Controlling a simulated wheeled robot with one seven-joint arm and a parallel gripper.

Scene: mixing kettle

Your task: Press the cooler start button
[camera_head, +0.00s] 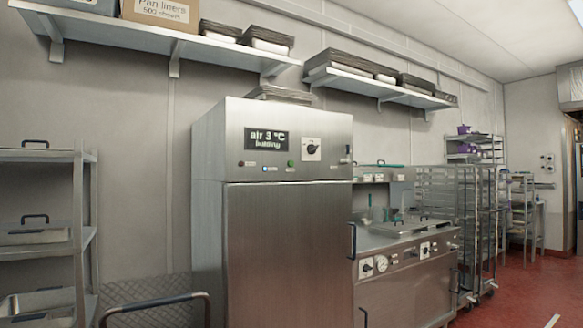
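A tall stainless-steel cooler cabinet (275,250) stands in the middle of the view with its door shut. Its upper panel has a dark display (266,139) reading "air 3 °C" with a smaller line that looks like "holding". Below the display are a small red button or lamp (241,163), a small blue-and-white label or light (270,168) and a small green button (291,163). The print beside them is too small to read, so I cannot tell which is start. A round dial (311,149) sits right of the display. My gripper is not in view.
A steel rack with trays (85,200) stands at left, with a dark curved handle (155,303) low in front. A steel cooking unit (405,280) adjoins the cooler's right side. Wheeled racks (455,220) stand beyond it. Red floor (525,285) is clear at right.

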